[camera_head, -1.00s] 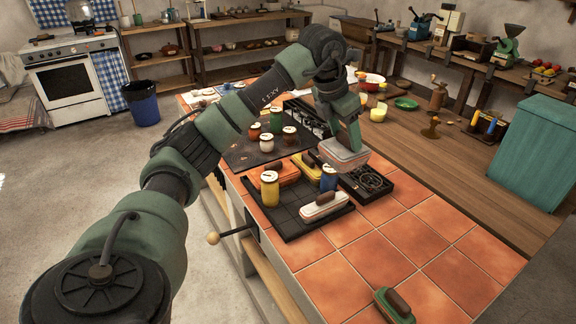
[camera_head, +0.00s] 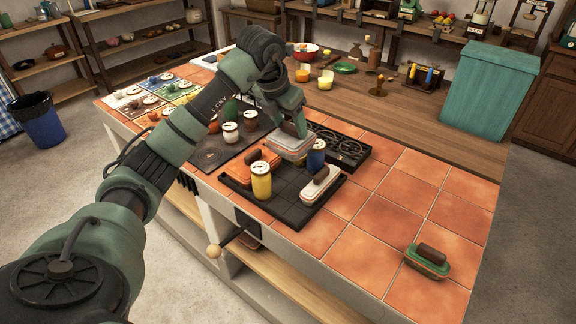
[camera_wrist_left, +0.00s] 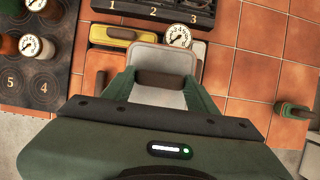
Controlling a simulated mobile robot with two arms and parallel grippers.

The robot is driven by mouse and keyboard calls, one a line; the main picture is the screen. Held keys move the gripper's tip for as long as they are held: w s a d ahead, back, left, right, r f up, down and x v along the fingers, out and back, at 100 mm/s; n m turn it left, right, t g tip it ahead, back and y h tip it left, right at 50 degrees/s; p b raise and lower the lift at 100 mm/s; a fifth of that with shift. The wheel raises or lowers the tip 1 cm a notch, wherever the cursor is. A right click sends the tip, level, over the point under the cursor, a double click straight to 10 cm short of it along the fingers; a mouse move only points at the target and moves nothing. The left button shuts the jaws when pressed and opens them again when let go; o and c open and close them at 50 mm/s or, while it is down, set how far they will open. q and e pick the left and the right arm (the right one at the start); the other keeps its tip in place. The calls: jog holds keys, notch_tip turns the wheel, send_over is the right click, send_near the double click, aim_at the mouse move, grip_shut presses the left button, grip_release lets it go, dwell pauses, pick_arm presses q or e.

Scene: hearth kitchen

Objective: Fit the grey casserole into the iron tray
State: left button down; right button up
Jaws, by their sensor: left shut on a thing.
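The grey casserole (camera_head: 291,144), a block-like dish with a pale grey top and a brown handle, is held by my left gripper (camera_head: 295,130). In the left wrist view the gripper's fingers (camera_wrist_left: 160,86) close on the handle of the grey casserole (camera_wrist_left: 160,57). The casserole is over the back part of the black iron tray (camera_head: 281,207), left of a blue jar (camera_head: 316,157); its exact height is unclear. The tray also holds an orange casserole (camera_head: 257,167), a yellow jar (camera_head: 262,182) and a white casserole (camera_head: 321,184). My right gripper is not in view.
A yellow casserole (camera_wrist_left: 112,35) shows beside the grey one in the left wrist view. A black rack (camera_head: 343,149) lies behind the tray. A green casserole (camera_head: 427,262) sits on the front right tiles. The tiles (camera_head: 385,221) between are clear.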

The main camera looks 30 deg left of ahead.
pick_arm(q)
notch_tip(320, 180, down, 8)
jog(key=shift+a+r, duration=0.15)
jog(key=shift+r, duration=0.1)
notch_tip(320, 180, down, 5)
jog(key=shift+f+p, duration=0.15)
jog(key=shift+p, duration=0.35)
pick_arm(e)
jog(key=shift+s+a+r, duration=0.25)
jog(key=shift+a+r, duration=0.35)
pick_arm(q)
jog(key=shift+c, duration=2.2)
grip_release()
jog(key=shift+s+f, duration=0.1)
jog(key=shift+f, duration=0.05)
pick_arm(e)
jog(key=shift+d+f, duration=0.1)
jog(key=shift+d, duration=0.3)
